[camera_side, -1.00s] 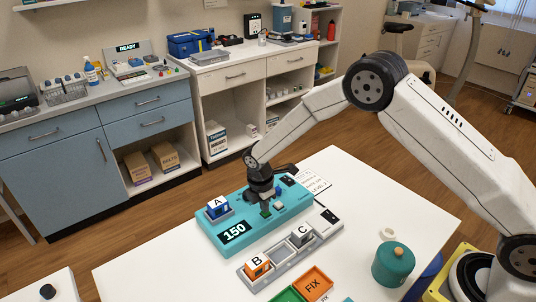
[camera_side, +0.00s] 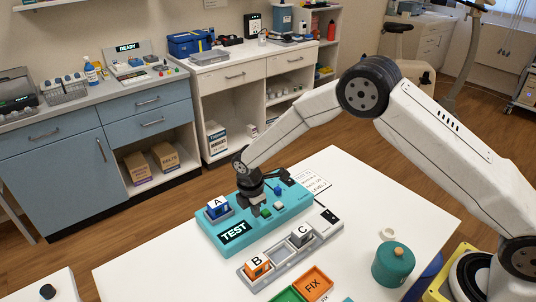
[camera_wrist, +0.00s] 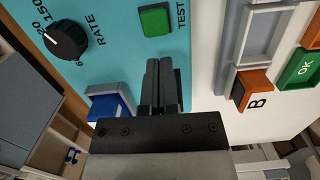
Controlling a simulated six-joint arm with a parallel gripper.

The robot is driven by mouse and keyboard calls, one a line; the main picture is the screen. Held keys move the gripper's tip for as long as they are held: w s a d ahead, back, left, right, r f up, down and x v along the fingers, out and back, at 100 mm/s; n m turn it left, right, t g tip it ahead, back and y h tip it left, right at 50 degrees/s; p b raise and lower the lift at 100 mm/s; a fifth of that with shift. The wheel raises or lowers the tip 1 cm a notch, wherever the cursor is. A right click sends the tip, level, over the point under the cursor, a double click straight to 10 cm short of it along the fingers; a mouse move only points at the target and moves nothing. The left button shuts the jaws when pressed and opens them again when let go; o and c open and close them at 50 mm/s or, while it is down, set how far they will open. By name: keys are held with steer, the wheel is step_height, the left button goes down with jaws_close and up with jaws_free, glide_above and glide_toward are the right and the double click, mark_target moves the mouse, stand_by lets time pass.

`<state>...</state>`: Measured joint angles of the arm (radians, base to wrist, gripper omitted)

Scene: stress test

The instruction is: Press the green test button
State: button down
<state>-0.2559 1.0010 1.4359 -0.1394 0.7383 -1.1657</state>
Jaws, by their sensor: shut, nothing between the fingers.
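The green test button (camera_wrist: 155,20) is a square key on the teal device, with TEST printed beside it in the wrist view. It also shows in the side view (camera_side: 266,212), uncovered. The device's display (camera_side: 235,232) reads TEST. My gripper (camera_wrist: 162,62) is shut and empty, its fingers together just short of the green button in the wrist picture. In the side view my gripper (camera_side: 256,208) is over the device, left of the green button and apart from it. The exact height of the fingertips is hard to tell.
Block A (camera_side: 217,207) sits at the device's left end. A grey tray (camera_side: 283,262) in front holds block B (camera_side: 257,267) and block C (camera_side: 301,236). A black RATE knob (camera_wrist: 63,40) is on the device. A teal lidded pot (camera_side: 393,266) stands to the right.

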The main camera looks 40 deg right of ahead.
steer(key=shift+r, duration=0.1)
step_height(320, 180, up, 8)
steer(key=shift+a+f, duration=0.2)
steer(key=shift+a, duration=0.2)
stand_by(0.5)
steer(key=shift+d, duration=0.1)
stand_by(0.4)
steer(key=s+d+r+m+t, duration=0.1)
steer(key=s+d+r+m, duration=0.1)
steer(key=s+d+m, duration=0.2)
steer(key=s+d+r+m, duration=0.2)
steer(key=s+d+m, duration=0.2)
steer(key=s+m, duration=0.3)
steer(key=s+d+r+m+t+y, duration=0.1)
steer(key=s+d+m, duration=0.3)
steer(key=s, duration=0.7)
steer(key=shift+s+r+m+t, duration=0.35)
steer(key=shift+r+m, duration=0.5)
steer(key=shift+m, duration=0.35)
